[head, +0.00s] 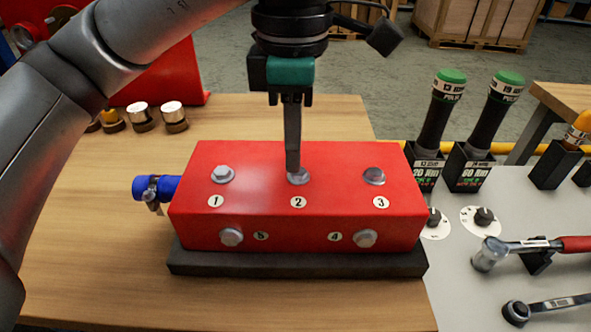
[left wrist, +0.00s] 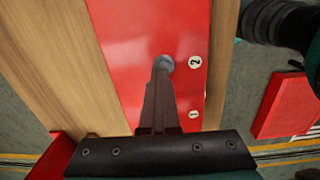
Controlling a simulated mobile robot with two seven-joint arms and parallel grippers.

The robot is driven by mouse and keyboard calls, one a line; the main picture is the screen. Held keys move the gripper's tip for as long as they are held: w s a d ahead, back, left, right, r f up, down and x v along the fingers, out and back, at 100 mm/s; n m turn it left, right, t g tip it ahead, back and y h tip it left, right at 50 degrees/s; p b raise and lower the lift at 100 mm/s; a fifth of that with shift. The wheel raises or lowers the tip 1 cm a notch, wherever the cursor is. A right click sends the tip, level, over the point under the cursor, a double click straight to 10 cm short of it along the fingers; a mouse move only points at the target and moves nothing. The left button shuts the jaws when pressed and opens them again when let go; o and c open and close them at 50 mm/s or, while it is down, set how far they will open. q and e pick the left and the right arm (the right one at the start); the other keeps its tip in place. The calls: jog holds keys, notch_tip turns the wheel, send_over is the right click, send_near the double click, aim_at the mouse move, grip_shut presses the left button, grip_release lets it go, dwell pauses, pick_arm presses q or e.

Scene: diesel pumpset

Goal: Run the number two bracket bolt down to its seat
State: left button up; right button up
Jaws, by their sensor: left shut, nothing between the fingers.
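The red block (head: 330,215) has bolts beside labels 1 to 5. The number two bolt (head: 299,177) is on its top face, behind the label 2, and it also shows in the left wrist view (left wrist: 165,63). My left gripper (head: 294,170) points straight down with its fingers shut and nothing between them. Its fingertips are at the number two bolt's head and partly cover it. I cannot tell whether they touch it. The number one bolt (head: 222,174) and number three bolt (head: 374,176) stand on either side. My right gripper is not in view.
The block sits on a black base on a wooden table (head: 80,240). A blue hose fitting (head: 157,188) sticks out at its left. Torque tools with green caps (head: 440,115) stand in black holders at the right. Wrenches (head: 540,245) lie on the grey surface. Metal cylinders (head: 140,115) stand at the back left.

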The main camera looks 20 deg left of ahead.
pick_arm(q)
jog(key=o, duration=0.6)
jog(key=shift+s+d+f, duration=0.3)
jog(key=shift+d+f, duration=0.1)
jog(key=shift+f, duration=0.1)
jog(key=o, duration=0.3)
jog(key=shift+w+r+p, duration=0.1)
jog(key=shift+r+p, duration=0.3)
jog(key=o, duration=0.3)
notch_tip(320, 180, up, 6)
jog(key=p, duration=0.4)
jog(key=shift+f, duration=0.2)
jog(key=shift+r+p, duration=0.6)
jog(key=shift+p, duration=0.1)
